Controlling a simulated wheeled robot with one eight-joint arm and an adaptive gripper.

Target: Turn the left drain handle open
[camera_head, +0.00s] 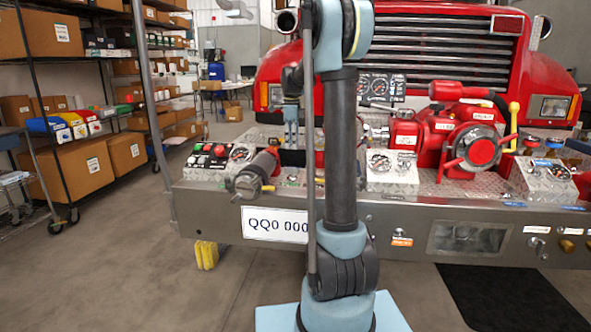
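The red fire truck front carries a bumper (400,215) with pump controls on its top. I cannot tell for certain which part is the left drain handle. Candidates are a small yellow lever (268,187) by the grey outlet cap and small yellow parts just right of it, partly behind my arm. My gripper (291,145) appears small and light blue, pointing down over the left part of the bumper top, behind the control panel. It seems apart from the levers. Its fingers are too small to show whether they are open or shut. My arm hides the bumper's middle.
A left control panel (213,158) with buttons and a gauge stands beside the grey capped outlet (247,181). A red pump valve with a round handwheel (482,148) and a gauge box (391,172) stand right. Shelves with boxes (75,170) line the left.

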